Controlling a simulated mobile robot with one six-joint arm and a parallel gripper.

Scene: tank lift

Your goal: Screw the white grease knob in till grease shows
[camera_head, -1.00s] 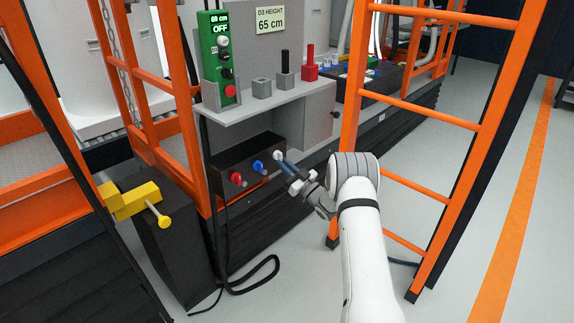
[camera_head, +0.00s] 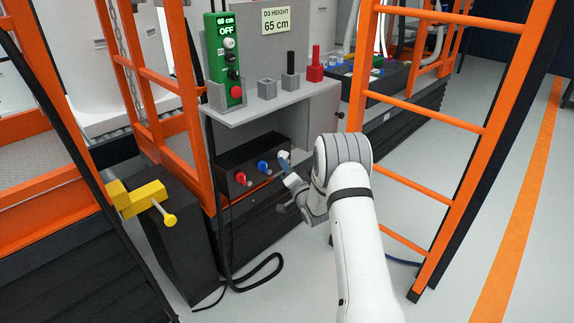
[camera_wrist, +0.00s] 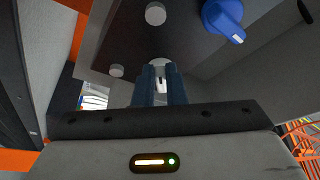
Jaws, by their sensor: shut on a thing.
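The white grease knob (camera_wrist: 158,63) shows in the wrist view between the blue-grey fingertips of my gripper (camera_wrist: 161,78). The fingers are shut on it and cover most of it. The red knob (camera_head: 241,178) is further left. I cannot make out any grease.
A grey shelf (camera_head: 275,104) above the box carries a green control panel (camera_head: 227,65) and several small blocks. An orange ladder frame (camera_head: 425,112) stands right of my arm. A yellow clamp (camera_head: 140,200) stands at left. A black cable (camera_head: 255,280) lies on the floor.

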